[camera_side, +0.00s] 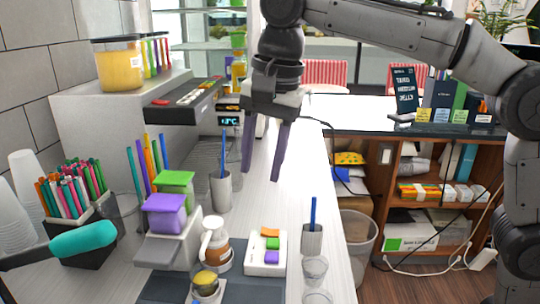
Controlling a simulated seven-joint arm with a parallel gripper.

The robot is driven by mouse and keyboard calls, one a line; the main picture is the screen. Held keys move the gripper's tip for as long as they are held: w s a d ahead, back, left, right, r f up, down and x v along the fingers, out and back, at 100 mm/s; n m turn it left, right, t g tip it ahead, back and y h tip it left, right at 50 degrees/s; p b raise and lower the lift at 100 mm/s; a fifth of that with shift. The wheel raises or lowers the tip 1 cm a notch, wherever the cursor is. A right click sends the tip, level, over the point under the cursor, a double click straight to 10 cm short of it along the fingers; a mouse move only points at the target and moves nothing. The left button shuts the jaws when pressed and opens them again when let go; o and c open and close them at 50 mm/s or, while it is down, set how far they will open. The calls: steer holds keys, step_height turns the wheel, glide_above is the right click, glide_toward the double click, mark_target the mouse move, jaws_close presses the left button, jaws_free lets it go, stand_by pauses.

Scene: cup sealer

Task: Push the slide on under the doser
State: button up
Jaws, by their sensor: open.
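The doser seems to be the grey stand (160,250) in the lower middle, carrying a purple-lidded box (166,213) and a green-lidded box (177,183). Just right of it stands a white-handled jug (214,242) with brown contents. In front of the jug, a small light holder (206,290) carries a round yellow-topped piece (206,279). I cannot tell for certain which part is the slide. My gripper (263,170) hangs above the counter, behind the jug, with its two dark purple fingers pointing down. The fingers are apart, with nothing between them.
A white tray (251,267) with colored blocks lies right of the jug. Cups with blue sticks stand behind (221,190) and to the right (312,238). Clear cups (315,270) are near the front edge. A teal handle (83,239) juts in at left. The counter's middle is clear.

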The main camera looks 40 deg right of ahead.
steer(key=shift+s+d+r, duration=0.25)
steer(key=shift+d, duration=0.35)
